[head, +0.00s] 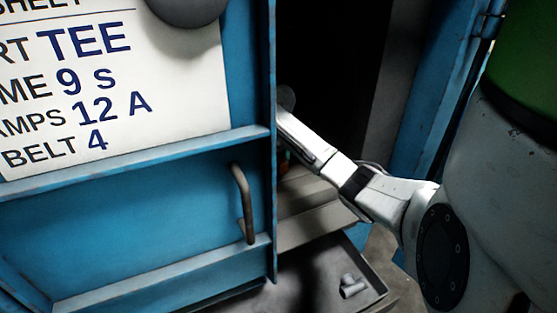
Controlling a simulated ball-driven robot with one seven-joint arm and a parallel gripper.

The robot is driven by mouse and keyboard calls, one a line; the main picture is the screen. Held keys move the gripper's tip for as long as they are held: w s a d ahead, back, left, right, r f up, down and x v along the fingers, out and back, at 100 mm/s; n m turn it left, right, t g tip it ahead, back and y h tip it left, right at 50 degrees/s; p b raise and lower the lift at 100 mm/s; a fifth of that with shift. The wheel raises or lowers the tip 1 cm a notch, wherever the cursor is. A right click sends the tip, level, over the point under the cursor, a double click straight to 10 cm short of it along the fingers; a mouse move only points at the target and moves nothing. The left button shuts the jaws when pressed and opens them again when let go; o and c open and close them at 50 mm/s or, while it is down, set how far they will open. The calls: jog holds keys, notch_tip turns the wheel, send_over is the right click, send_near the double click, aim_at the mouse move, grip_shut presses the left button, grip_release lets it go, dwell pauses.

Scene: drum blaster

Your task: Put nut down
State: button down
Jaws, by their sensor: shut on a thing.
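My arm reaches from the right into the dark opening of a blue cabinet. Its far end passes behind the edge of the blue door (262,190), so my gripper's fingers are hidden. I cannot make out a nut for sure. A small grey rounded shape (287,97) shows at the door edge just above the end of my arm, but I cannot tell what it is. Whatever my gripper holds is hidden behind the door.
The door stands open at left, with a handle (241,203) and a white sheet (120,90) reading TEE, 9 s, 12 A, belt 4. Below the opening is a grey ledge (310,215). A dark tray (374,287) holds a grey pipe tee (351,287).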

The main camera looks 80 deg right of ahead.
aim_at(279, 155)
jog(key=c, duration=0.6)
grip_release()
jog(key=shift+r, duration=0.1)
notch_tip(279, 155, up, 13)
jog(key=p, duration=0.2)
